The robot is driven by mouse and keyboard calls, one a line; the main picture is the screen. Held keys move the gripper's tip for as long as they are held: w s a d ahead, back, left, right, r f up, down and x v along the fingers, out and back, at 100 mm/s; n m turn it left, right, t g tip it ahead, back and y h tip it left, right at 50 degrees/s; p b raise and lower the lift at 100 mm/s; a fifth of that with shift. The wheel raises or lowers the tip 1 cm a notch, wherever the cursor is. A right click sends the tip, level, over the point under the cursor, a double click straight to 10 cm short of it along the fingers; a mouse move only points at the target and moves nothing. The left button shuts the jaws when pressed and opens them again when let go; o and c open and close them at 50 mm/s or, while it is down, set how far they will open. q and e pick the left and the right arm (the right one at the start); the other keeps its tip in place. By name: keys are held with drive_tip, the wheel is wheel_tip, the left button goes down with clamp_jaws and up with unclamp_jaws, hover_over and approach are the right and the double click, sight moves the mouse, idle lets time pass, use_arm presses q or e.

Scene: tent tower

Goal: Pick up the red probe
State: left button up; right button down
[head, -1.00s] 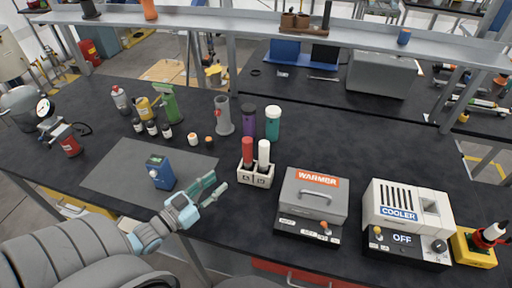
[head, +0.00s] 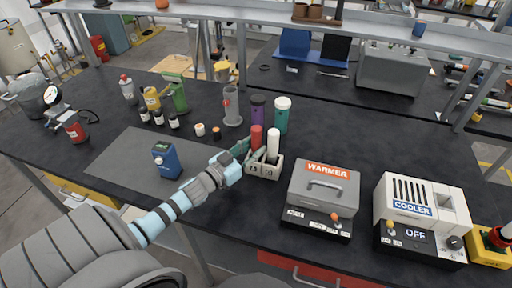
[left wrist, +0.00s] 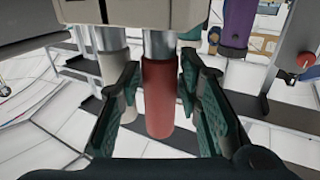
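The red probe (head: 256,138) stands upright in a two-slot cream holder (head: 263,170), next to a white probe (head: 273,144). My left gripper (head: 247,150) is at the holder, with its fingers around the red probe. In the left wrist view, the red handle (left wrist: 158,98) is between the two green fingers (left wrist: 160,95), with gaps on both sides, so the gripper is open. The left-hand finger there partly covers the white probe (left wrist: 113,75). The holder (left wrist: 165,12) is at the top of that view. My right gripper is not in view.
A purple bottle (head: 258,107) and a teal bottle (head: 282,117) stand close behind the probes. The warmer (head: 323,190) and cooler (head: 421,209) are to the right. A blue device (head: 166,159) sits on the grey mat (head: 122,156) at left.

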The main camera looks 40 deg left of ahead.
use_arm(q)
clamp_jaws()
drive_tip(key=shift+r, duration=0.1)
